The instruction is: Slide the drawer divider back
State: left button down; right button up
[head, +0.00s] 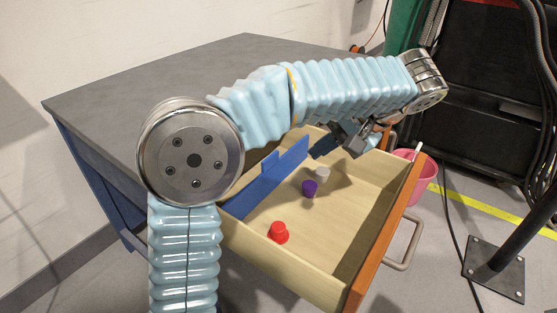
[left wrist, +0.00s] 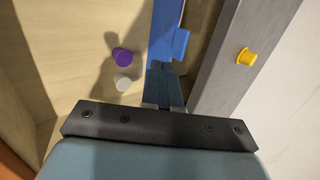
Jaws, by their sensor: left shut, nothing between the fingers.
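The blue drawer divider (head: 262,188) stands upright across the inside of the pulled-out wooden drawer (head: 385,190), near the cabinet side, with a raised tab on it. It also shows in the left wrist view (left wrist: 163,35). My left gripper (head: 322,147) reaches down over the drawer at the divider's far end. Its fingers (left wrist: 164,82) are shut and empty, close to the divider and its tab. I cannot tell whether they touch it. Part of the divider is hidden behind my arm. My right gripper is not in view.
Red (head: 279,233), purple (head: 309,188) and white (head: 322,173) pieces lie on the drawer floor in front of the divider. A yellow piece (left wrist: 246,57) sits on a grey surface beyond the divider. The grey worktop (head: 120,95) is mostly clear. A pink bucket (head: 412,180) stands beyond the drawer.

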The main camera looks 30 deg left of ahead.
pick_arm(q)
jog(key=d+y, duration=0.2)
jog(key=b, duration=0.2)
send_near(271, 166)
notch_tip(271, 166, down, 4)
jog(key=a, duration=0.3)
jog(key=shift+s+a+r+t, duration=0.15)
jog(key=shift+s+a+t, duration=0.15)
jog(key=shift+a+t, duration=0.1)
jog(key=shift+a, duration=0.35)
jog(key=a, duration=0.5)
jog(key=shift+w, duration=0.2)
